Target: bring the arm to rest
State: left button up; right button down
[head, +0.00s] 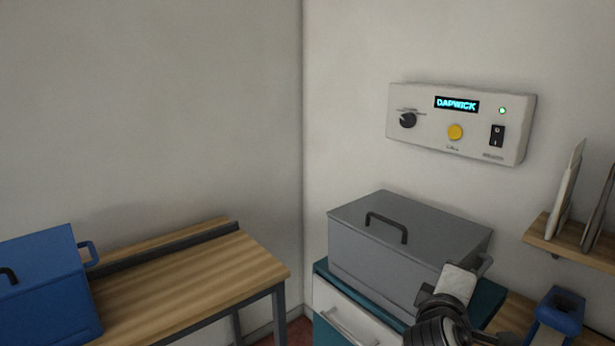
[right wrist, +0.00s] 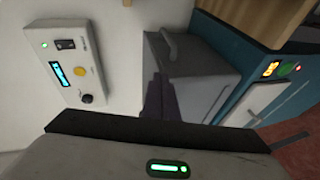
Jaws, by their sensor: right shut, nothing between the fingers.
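My right arm comes in at the bottom right of the head view, and its gripper (head: 482,266) is in front of the right end of a grey lidded box (head: 385,262). In the right wrist view the dark fingers (right wrist: 160,97) are together with nothing between them. The grey box (right wrist: 200,72) is behind them there; I cannot tell whether they touch it. My left gripper is in neither view.
The grey box stands on a teal cabinet (head: 320,272) with a white drawer. A wall panel (head: 470,143) reads DAPWICK. A blue box (head: 45,285) sits on a wooden table (head: 190,280) at left. A shelf (head: 575,238) and a blue holder (head: 556,318) are at right.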

jog(key=s+a+f+g+y, duration=0.1)
jog(key=s+a+f+y, duration=0.15)
jog(key=f, duration=0.55)
jog(key=s+a+f+m+y, duration=0.1)
jog(key=s+f+y, duration=0.1)
jog(key=s+f, duration=0.35)
jog(key=s+a+f+g+y, duration=0.1)
jog(key=s+a+f+y, duration=0.1)
jog(key=f, duration=0.7)
jog(key=s+a+f+m+g+y, duration=0.1)
jog(key=s+a+f+m+y, duration=0.1)
jog(key=s+f, duration=0.4)
jog(key=s+a+f+m+g+y, duration=0.1)
jog(key=s+f+m, duration=0.4)
jog(key=s, duration=0.9)
notch_tip(320, 180, down, 2)
jog(key=shift+s+a+f+y, duration=0.25)
jog(key=shift+a+y, duration=0.2)
jog(key=shift+a, duration=0.35)
